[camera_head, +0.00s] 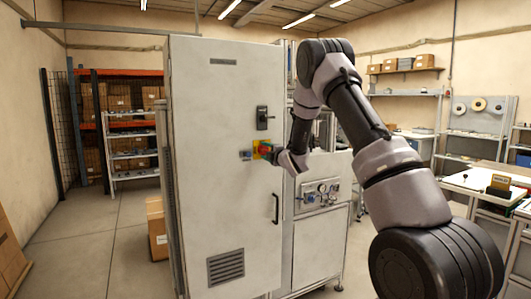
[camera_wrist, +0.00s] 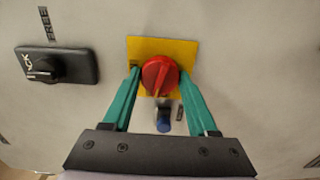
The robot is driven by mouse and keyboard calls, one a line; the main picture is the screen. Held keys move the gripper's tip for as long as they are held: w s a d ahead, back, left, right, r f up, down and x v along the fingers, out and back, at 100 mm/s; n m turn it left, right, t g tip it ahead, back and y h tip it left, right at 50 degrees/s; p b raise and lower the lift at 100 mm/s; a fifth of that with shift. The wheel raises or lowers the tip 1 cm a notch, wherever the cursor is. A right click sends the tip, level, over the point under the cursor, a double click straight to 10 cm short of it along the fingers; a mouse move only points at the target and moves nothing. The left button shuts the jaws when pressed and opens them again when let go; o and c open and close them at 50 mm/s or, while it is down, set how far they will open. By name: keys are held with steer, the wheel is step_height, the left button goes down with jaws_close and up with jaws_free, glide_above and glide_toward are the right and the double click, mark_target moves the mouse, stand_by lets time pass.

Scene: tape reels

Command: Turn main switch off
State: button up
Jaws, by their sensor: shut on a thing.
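The main switch is a red rotary knob (camera_wrist: 158,76) on a yellow plate (camera_wrist: 182,47), mounted on a white cabinet door (camera_head: 215,200). The yellow plate also shows in the head view (camera_head: 256,150), with the red knob (camera_head: 265,148) partly beside my gripper. My gripper (camera_wrist: 158,80) has its two teal fingers on either side of the red knob and is shut on it. The knob's grip bar stands roughly upright in the wrist view, slightly tilted. Any position marks on the plate are too small to read.
A black door lock (camera_wrist: 57,66) sits left of the switch in the wrist view. A blue button (camera_wrist: 163,121) lies just below the knob, between the fingers. A door handle (camera_head: 276,208) and a gauge panel (camera_head: 319,194) are near my arm in the head view.

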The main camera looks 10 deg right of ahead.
steer(key=shift+n, duration=1.2)
steer(key=o, duration=1.4)
steer(key=v, duration=1)
steer(key=shift+s, duration=0.4)
